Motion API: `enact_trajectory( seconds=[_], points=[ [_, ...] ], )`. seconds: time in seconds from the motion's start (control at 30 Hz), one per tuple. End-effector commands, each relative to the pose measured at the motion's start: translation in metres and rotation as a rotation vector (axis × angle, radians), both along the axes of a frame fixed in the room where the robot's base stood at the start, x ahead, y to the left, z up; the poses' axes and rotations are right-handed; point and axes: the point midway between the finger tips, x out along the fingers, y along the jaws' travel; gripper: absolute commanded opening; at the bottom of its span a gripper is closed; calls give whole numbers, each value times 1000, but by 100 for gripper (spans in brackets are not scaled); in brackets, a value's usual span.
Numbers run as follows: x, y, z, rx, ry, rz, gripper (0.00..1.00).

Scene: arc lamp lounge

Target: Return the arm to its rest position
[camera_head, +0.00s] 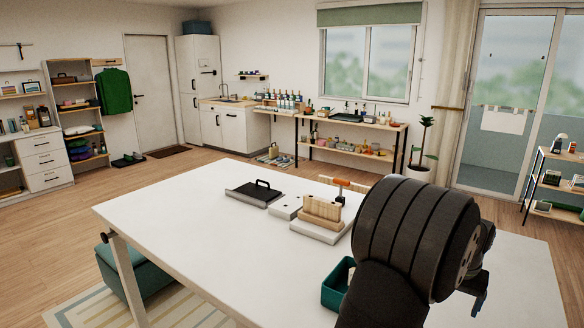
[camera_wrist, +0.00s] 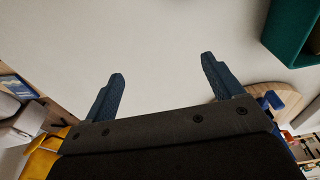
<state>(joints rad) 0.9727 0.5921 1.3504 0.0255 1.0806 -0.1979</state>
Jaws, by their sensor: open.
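My gripper (camera_wrist: 162,68) shows in the wrist view with its two blue fingers wide apart and nothing between them. In the head view my dark arm fills the right front of the white table (camera_head: 160,222). A blue finger of my gripper (camera_head: 481,301) shows at its right, above the table's right part; the rest of the gripper is hidden behind the arm.
A teal bin (camera_head: 332,290) stands just left of my arm; it also shows at the wrist view's upper right (camera_wrist: 291,36). A wooden block on a white base (camera_head: 322,212) and a black-handled tray (camera_head: 255,194) are farther back. The table's left is clear.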

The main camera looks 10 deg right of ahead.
Motion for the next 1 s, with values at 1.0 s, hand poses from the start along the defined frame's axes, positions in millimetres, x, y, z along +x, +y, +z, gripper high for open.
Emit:
enact_trajectory(
  seconds=[1.0],
  points=[
    [51, 9, -44, 0, 0, 0, 100]
  ],
)
